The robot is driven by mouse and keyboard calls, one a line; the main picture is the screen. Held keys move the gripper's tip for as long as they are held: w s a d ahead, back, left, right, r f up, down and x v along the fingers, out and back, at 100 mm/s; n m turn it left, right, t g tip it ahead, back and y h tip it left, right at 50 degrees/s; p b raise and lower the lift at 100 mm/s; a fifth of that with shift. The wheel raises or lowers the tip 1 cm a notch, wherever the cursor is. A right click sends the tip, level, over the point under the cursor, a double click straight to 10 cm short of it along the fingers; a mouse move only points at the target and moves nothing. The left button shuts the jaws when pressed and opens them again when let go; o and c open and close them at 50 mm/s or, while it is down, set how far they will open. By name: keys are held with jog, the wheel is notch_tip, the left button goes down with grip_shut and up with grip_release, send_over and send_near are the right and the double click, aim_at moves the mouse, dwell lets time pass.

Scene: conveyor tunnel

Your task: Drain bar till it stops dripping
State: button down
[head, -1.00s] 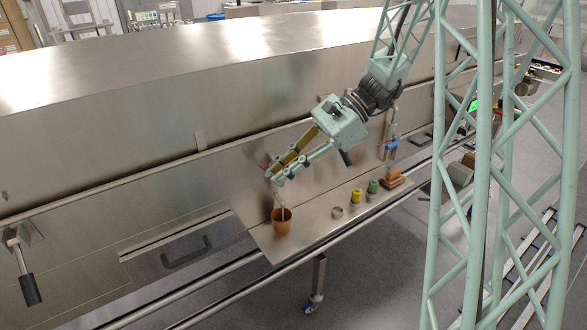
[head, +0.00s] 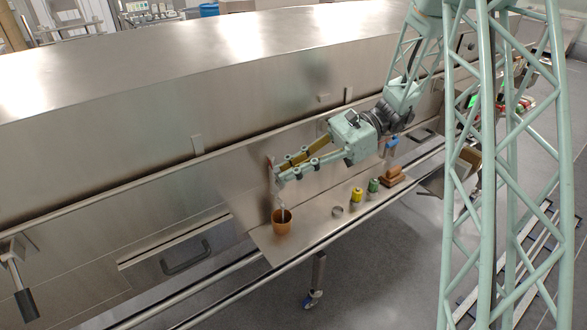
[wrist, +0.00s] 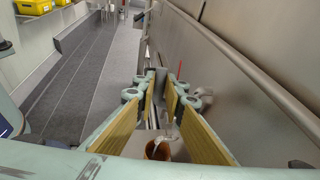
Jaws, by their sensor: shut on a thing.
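My gripper (head: 276,172) is shut on a slim grey bar (wrist: 160,84), which shows between its fingertips in the wrist view. The gripper is nearly level above an orange-brown cup (head: 282,226) on the metal shelf. A thin pale length runs down from the fingertips into the cup's mouth; I cannot tell how much of it is bar and how much is liquid. The cup also shows below the fingers in the wrist view (wrist: 157,150), with something whitish at its mouth. Single drips are too small to make out.
On the shelf (head: 300,238), right of the cup, stand a small metal ring (head: 338,211), a yellow-topped jar (head: 357,195), a green-topped jar (head: 374,186) and brown blocks (head: 393,176). The steel tunnel wall (head: 230,170) rises close behind. The shelf's front edge is open.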

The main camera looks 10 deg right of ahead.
dwell(0.4)
jog(key=c, duration=2.7)
grip_release()
jog(key=shift+d, duration=0.1)
jog(key=shift+v, duration=5.9)
jog(key=shift+c, duration=0.2)
